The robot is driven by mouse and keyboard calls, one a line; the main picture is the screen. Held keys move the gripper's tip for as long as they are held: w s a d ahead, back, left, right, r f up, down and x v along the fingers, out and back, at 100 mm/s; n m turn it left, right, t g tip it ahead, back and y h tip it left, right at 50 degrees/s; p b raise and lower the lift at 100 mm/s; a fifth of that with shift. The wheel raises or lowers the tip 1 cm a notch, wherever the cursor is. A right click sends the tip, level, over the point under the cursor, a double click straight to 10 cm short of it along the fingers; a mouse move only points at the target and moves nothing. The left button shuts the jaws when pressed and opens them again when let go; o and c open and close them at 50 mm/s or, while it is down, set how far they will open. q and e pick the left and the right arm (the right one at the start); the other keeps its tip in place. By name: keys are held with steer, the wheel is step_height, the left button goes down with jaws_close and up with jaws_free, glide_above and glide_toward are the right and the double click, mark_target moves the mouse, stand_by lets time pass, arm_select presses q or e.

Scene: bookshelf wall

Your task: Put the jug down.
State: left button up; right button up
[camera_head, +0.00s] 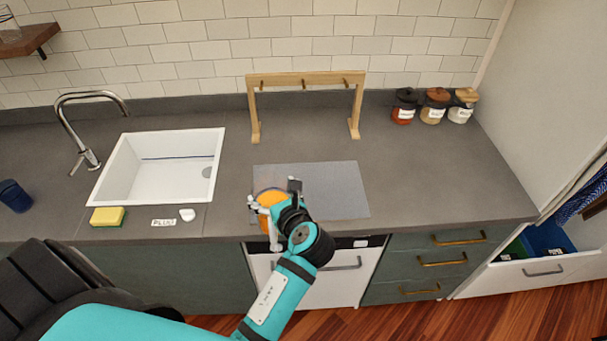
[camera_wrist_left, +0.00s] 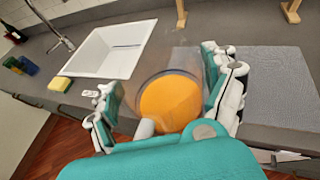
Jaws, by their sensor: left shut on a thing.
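The jug (camera_head: 268,196) is clear and holds orange liquid. My left gripper (camera_head: 275,200) is shut on it, with fingers on both sides, over the left part of the grey mat (camera_head: 332,190) near the counter's front edge. In the left wrist view the jug (camera_wrist_left: 172,98) stands between the two fingers of the left gripper (camera_wrist_left: 165,88), and the counter shows through its clear wall. The jug looks about upright. I cannot tell whether its base touches the mat or counter. My right gripper is in neither view.
A white sink (camera_head: 160,170) lies to the left, with a yellow sponge (camera_head: 107,216) and a small white item (camera_head: 187,214) by its front. A wooden rack (camera_head: 305,78) stands behind the mat. Several jars (camera_head: 434,106) stand at the back right. The mat's right part is clear.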

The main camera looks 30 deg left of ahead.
mark_target(282, 177)
arm_select(q)
steer(key=w+a, duration=0.1)
steer(key=w, duration=0.1)
steer(key=w+a, duration=0.1)
steer(key=w, duration=0.3)
steer(key=shift+w+a+f, duration=0.1)
steer(key=shift+w+a, duration=0.2)
steer(key=shift+a, duration=0.1)
steer(key=w+a+f+b, duration=0.3)
steer(key=w+f+b, duration=0.1)
steer(key=w, duration=0.4)
steer(key=shift+a+f+b, duration=0.25)
steer(key=shift+b, duration=0.1)
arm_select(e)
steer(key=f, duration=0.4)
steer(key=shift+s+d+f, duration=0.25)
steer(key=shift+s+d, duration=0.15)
arm_select(q)
steer(key=o, duration=1.5)
steer(key=shift+s+f, duration=0.15)
steer(key=shift+f, duration=0.05)
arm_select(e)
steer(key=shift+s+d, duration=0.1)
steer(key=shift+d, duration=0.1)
